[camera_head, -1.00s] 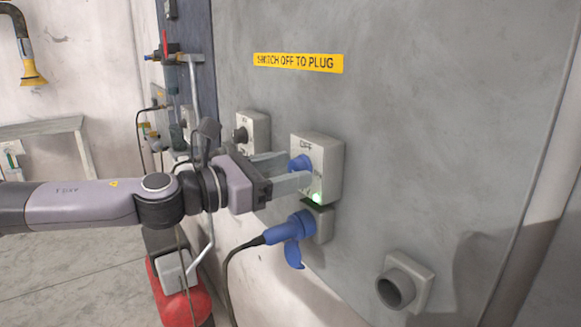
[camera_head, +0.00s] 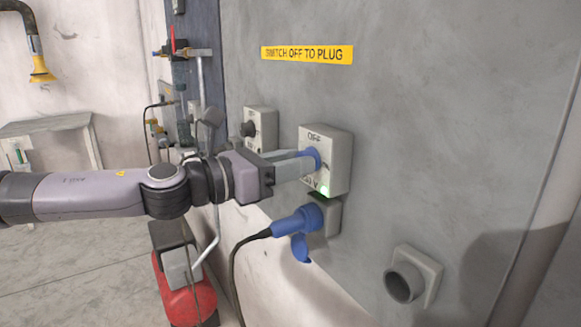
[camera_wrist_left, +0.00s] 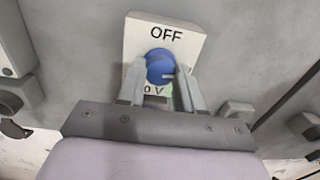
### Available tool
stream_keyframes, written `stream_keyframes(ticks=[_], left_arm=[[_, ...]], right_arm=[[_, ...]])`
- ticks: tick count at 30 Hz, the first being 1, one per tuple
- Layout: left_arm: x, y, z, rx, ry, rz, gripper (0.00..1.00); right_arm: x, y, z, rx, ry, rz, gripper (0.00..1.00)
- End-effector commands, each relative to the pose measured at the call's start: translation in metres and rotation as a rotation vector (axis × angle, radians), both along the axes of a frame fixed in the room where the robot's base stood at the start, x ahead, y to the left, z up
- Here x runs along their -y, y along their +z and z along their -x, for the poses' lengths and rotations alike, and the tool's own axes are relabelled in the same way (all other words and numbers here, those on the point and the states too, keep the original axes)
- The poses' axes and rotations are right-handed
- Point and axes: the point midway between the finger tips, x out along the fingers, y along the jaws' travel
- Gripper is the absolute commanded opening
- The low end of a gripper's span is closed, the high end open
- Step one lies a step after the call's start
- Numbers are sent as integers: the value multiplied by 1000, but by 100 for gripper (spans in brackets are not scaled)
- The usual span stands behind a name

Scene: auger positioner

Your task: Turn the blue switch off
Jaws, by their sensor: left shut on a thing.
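The blue switch (camera_head: 313,157) is a round knob on a white box (camera_head: 339,165) fixed to the grey wall panel. "OFF" is printed above the knob, and a green light glows at the lower edge of the box. My left gripper (camera_head: 306,162) is shut on the knob, with a finger on each side. In the left wrist view the knob (camera_wrist_left: 160,67) sits between the two fingertips (camera_wrist_left: 161,76), below the "OFF" print. The fingers partly hide the lower print. My right gripper is not in view.
A blue plug (camera_head: 295,222) with a black cable sits in a socket just below the switch box. Another box with a black knob (camera_head: 249,129) is to the left. A grey round outlet (camera_head: 405,281) is at lower right. A red tank (camera_head: 186,300) stands below my arm.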

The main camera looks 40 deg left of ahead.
Motion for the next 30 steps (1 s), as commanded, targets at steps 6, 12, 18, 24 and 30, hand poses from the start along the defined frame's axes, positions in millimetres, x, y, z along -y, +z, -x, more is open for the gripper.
stream_keyframes(ticks=[6, 12, 18, 24, 30], left_arm=[[0, -2, 0, -72, -1, 178, 5], [0, -3, 0, -146, 0, 356, 5], [-1, -3, 0, -219, 0, 531, 5], [-1, -2, 0, -292, 0, 708, 5], [-1, -3, 0, -364, 0, 881, 5]], right_arm=[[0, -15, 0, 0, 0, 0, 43], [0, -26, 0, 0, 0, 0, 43], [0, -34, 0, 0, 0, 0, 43], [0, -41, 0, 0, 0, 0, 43], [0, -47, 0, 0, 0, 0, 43]])
